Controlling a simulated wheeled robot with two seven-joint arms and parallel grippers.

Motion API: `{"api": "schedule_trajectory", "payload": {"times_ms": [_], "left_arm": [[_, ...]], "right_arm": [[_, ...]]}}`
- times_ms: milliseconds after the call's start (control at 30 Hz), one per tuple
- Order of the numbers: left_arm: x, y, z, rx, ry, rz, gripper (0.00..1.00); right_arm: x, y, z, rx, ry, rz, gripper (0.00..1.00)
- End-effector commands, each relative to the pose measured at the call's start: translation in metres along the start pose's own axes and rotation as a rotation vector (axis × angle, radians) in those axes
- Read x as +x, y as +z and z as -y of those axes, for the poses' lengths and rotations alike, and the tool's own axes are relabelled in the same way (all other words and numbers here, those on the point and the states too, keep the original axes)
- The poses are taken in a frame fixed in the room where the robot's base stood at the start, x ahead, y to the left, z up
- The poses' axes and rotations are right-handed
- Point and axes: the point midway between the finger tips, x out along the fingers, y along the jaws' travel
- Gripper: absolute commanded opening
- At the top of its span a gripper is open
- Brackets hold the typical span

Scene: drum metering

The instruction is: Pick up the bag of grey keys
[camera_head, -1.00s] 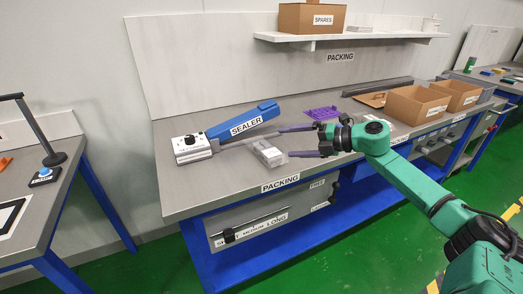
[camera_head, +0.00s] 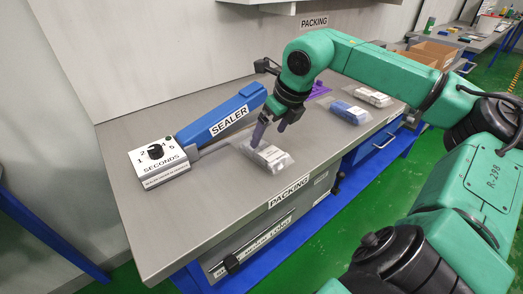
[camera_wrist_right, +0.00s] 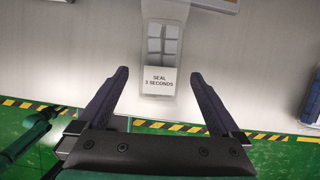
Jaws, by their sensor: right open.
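A clear bag with pale grey blocks (camera_head: 272,157) lies flat on the packing bench, just right of the sealer (camera_head: 165,158). It also shows in the right wrist view (camera_wrist_right: 162,45), with a label reading "SEAL 3 SECONDS". My right gripper (camera_head: 270,132) points down over the bag's far side, its jaws apart. In the right wrist view my right gripper (camera_wrist_right: 159,75) is open and empty, and the bag's labelled end lies between and just ahead of the fingertips. Contact with the bag cannot be told. My left gripper is not in view.
A bag with blue contents (camera_head: 347,112) and another bag with pale contents (camera_head: 374,97) lie farther right on the bench. A purple item (camera_head: 320,90) sits partly behind my right arm. The sealer's blue arm (camera_head: 222,112) stands close left of the gripper. The front left bench top is clear.

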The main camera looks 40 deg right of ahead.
Motion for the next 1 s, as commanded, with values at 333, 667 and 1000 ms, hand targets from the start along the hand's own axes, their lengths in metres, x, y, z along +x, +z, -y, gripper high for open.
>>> {"api": "schedule_trajectory", "payload": {"times_ms": [333, 667, 1000], "left_arm": [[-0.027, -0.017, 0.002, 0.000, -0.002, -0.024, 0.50], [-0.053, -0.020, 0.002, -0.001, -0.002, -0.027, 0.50], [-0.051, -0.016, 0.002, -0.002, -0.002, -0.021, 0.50]], "right_arm": [[0.050, -0.001, 0.001, 0.001, 0.010, -0.004, 1.00], [0.074, -0.003, 0.002, 0.001, 0.002, 0.001, 1.00], [0.073, -0.003, 0.002, 0.001, 0.002, 0.002, 0.19]]}}
